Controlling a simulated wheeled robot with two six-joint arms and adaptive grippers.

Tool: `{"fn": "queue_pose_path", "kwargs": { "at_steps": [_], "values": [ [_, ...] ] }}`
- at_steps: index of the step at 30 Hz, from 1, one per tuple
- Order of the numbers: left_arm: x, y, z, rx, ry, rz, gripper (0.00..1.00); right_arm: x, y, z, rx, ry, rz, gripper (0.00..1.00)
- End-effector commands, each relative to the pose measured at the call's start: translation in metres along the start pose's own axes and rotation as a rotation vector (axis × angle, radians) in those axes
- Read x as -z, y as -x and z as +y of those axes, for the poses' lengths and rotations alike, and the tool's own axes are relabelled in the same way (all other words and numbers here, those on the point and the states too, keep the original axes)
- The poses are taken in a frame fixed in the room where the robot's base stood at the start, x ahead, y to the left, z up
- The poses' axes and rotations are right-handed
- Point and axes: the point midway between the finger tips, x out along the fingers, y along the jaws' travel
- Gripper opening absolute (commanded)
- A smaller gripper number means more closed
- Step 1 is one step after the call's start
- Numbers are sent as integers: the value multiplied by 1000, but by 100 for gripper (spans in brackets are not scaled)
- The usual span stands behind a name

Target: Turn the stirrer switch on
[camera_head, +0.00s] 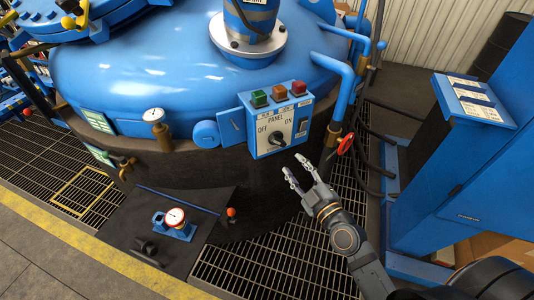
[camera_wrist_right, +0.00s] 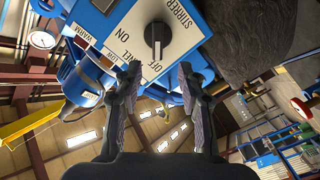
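My left gripper is not in view.
Blue pipes (camera_head: 343,85) and a red valve wheel (camera_head: 346,144) stand right of the panel. A blue console (camera_head: 470,100) is at the right. A gauge device (camera_head: 175,222) rests on a dark plate below.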

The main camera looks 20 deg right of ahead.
Motion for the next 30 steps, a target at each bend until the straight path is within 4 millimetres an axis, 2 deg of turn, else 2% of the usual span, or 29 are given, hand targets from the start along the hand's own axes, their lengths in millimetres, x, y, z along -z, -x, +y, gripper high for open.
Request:
{"fn": "queue_pose_path", "kwargs": {
  "at_steps": [5,9,15,18,23,30],
  "values": [
    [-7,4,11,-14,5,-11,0,1,-8,3,-4,-1,-1,40],
    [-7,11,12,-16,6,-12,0,3,-35,4,-5,-3,1,40],
    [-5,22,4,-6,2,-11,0,3,-78,4,-3,-2,0,40],
    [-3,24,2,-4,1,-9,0,2,-92,3,-2,-1,-1,40],
    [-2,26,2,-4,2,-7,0,1,-104,1,0,0,-1,40],
    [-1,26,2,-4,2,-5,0,0,-105,0,0,0,-1,40]
  ]
}}
